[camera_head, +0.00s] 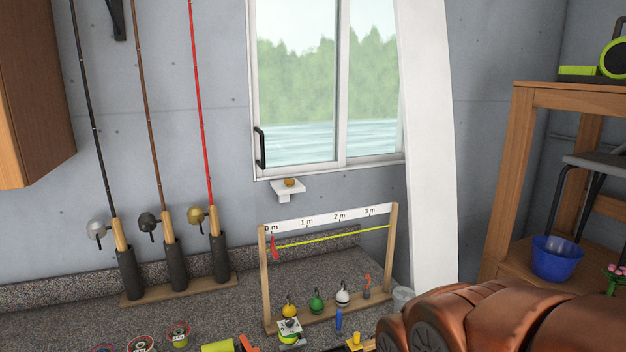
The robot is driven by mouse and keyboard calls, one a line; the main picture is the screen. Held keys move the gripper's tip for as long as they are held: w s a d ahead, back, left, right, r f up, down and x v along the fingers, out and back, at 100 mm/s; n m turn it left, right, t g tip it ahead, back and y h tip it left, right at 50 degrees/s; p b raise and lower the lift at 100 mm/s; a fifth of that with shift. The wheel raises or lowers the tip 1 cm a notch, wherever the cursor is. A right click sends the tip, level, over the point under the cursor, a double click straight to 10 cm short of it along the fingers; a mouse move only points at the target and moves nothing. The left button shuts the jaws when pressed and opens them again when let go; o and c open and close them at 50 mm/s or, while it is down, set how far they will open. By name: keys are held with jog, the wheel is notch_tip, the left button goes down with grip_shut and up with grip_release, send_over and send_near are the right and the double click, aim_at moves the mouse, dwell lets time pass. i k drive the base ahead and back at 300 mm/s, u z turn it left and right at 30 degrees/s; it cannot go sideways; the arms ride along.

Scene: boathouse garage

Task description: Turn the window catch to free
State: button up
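The sliding window (298,90) is in the back wall, with a pale frame and trees and water behind the glass. A black handle (260,148) stands upright on the lower left of its frame. I cannot tell whether this handle is the catch, or which way a catch is set. A small white bracket (286,192) sits just below the window sill with a small brass-coloured piece (290,182) on top. My gripper is not in view.
A speckled counter (250,274) runs below the window. On it stand three fishing rods in a holder (176,287) and a wooden measuring frame (264,295) with several floats. A wooden shelf (502,170) with a blue bowl (556,258) stands at right. A wooden cabinet (38,95) hangs upper left.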

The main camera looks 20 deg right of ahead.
aim_at(290, 183)
jog(key=z, duration=1.55)
jog(key=i, duration=1)
jog(key=u, duration=3)
